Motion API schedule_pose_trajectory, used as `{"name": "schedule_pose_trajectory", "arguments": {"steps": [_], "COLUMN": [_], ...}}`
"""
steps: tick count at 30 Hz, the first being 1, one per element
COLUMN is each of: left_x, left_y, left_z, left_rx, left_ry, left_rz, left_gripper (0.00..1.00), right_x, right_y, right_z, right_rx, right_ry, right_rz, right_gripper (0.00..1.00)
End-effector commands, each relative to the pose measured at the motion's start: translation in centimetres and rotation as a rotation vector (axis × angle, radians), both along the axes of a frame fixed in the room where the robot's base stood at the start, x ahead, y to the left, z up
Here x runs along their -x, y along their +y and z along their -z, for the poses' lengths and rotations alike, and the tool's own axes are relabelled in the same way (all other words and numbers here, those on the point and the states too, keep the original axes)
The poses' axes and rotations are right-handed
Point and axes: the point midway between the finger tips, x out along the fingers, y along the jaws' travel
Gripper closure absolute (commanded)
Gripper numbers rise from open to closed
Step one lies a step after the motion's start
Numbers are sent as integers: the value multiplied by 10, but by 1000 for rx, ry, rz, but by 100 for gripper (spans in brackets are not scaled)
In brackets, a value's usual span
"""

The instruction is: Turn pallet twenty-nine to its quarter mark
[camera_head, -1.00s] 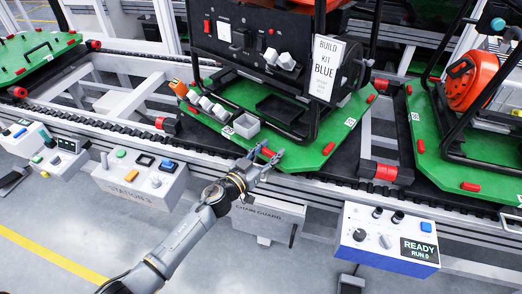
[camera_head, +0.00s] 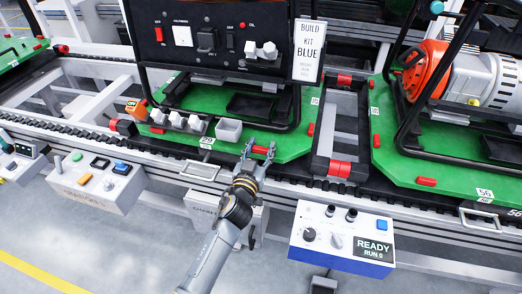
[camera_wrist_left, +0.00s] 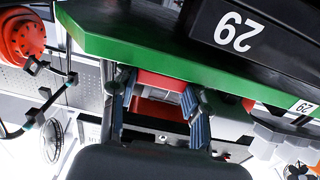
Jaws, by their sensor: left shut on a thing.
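Pallet twenty-nine (camera_head: 290,145) is the green board in the middle of the head view, with its front edge roughly along the conveyor. My left gripper (camera_head: 258,151) is at the front edge, shut on a red tab (camera_head: 261,150) of the pallet. The wrist view shows the red tab (camera_wrist_left: 156,82) between the two fingers.
A black frame with a control panel (camera_head: 210,40) and a BUILD KIT BLUE sign (camera_head: 308,50) stands on the pallet. White blocks and a grey bin (camera_head: 229,130) line its front. Another green pallet (camera_head: 400,165) is at right. A READY box (camera_head: 340,238) stands in front.

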Motion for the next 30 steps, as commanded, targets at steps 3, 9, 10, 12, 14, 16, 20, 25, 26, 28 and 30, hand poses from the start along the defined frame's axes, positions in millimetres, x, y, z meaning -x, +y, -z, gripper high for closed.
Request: {"name": "schedule_pose_trajectory", "arguments": {"steps": [3,9,10,12,14,16,20,25,26,28,30], "left_x": [0,0,0,0,0,0,0,0,0,0,1], "left_y": [0,0,0,0,0,0,0,1,1,1,1], "left_z": [1,0,0,0,0,0,0,0,0,0,1], "left_rx": [-2,-4,-4,-3,-3,-3,-3,-2,-2,-2,-2], "left_ry": [0,-1,-1,-1,-1,-1,-1,0,0,1,1], "left_rz": [-7,-12,-12,-12,-12,-12,-12,-13,-13,-13,-13], "left_gripper": [100,100,100,100,100,100,30,30,30,30,30], "right_x": [0,0,0,0,0,0,0,0,0,0,0], "right_y": [-2,-4,-3,-3,-3,-3,-3,-3,-3,-4,-6], "right_z": [2,2,2,2,2,2,2,2,2,2,2], "right_rx": [3,4,4,4,4,4,4,4,4,5,6], "right_ry": [-1,0,0,0,0,0,0,0,0,0,1], "right_rz": [-2,-3,-3,-3,-3,-3,-3,-3,-3,-3,-1], "right_gripper": [60,60,60,60,60,60,60,60,60,60,60]}}
